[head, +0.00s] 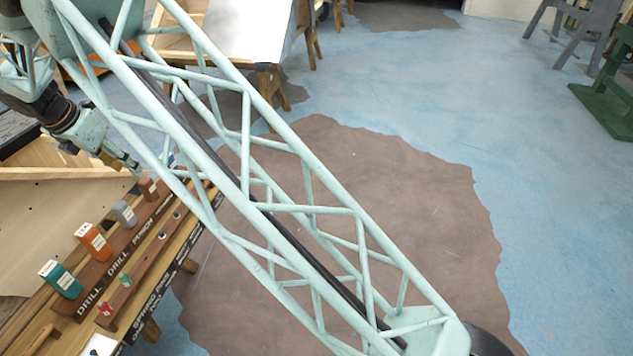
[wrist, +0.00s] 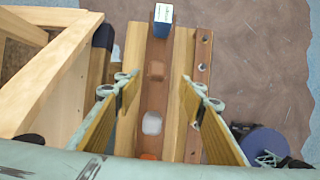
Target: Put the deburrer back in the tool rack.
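The tool rack (head: 127,235) is a brown wooden rail with white lettering such as DRILL and PUNCH, on a wooden bench. It also shows in the wrist view (wrist: 157,47). Block-shaped handles stand in it: teal (head: 61,279), orange (head: 93,242), grey (head: 124,214) and brown (head: 148,188). In the wrist view a blue one (wrist: 163,20) stands at the far end. I cannot tell which, if any, is the deburrer. My gripper (wrist: 158,88) is open and empty above the rack, its fingers wide apart on either side of the rail. It also shows in the head view (head: 128,163).
A second rail (wrist: 200,75) with holes runs along the rack's right side. A wooden frame (wrist: 62,75) rises close on the left. A blue round object (wrist: 262,145) is at lower right. Blue floor (head: 420,90) beyond the bench is mostly clear.

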